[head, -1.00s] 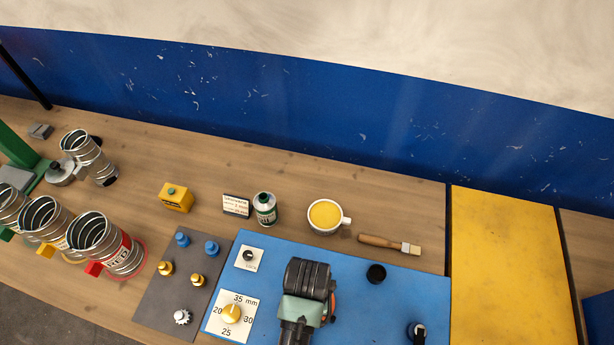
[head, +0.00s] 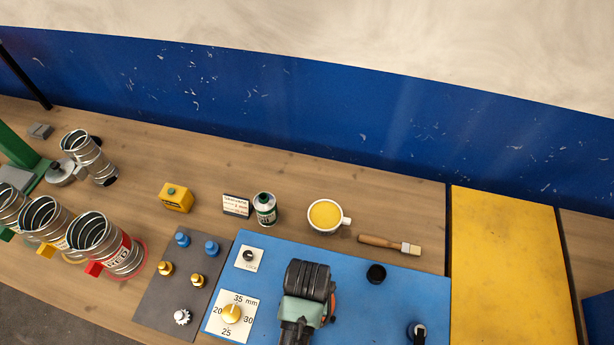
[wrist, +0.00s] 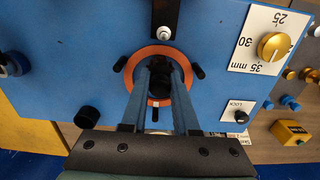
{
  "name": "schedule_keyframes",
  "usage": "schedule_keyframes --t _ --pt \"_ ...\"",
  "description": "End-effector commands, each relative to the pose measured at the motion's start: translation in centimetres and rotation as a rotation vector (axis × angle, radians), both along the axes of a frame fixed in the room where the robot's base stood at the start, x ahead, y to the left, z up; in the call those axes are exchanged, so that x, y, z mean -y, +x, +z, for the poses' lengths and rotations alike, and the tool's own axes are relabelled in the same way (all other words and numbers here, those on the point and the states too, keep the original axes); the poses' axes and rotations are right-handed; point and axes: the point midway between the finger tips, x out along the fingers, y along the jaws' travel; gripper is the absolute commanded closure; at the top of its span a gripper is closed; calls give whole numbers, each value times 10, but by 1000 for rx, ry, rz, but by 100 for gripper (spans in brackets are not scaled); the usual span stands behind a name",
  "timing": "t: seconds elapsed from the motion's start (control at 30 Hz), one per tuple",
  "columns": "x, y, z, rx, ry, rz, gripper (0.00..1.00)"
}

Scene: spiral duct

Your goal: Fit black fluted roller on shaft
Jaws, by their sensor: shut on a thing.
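My gripper (wrist: 164,70) points down into an orange ring (wrist: 180,112) on the blue panel (wrist: 75,60). Its two blue fingers are closed on a dark piece (wrist: 178,72) inside the ring. This looks like the black fluted roller, but its flutes and lower end are hidden. A black upright part with a white-tipped shaft (wrist: 165,34) stands beyond the ring in the wrist view. In the head view my wrist (head: 308,280) covers the fingers and most of the ring.
A black cylinder (head: 376,273) and another black part (head: 417,330) stand on the panel to the right. A yellow dial (head: 231,313) and a lock knob (head: 249,256) are to the left. A cup (head: 326,215) and a brush (head: 390,244) lie behind.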

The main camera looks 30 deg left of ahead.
Motion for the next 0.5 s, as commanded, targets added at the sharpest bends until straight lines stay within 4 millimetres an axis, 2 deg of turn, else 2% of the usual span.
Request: schedule_keyframes --t 0.43,0.47,0.5 --pt "0 0 -2 -1 0 0 100" --pt "0 0 -2 -1 0 0 66" --pt "0 0 -2 -1 0 0 59"
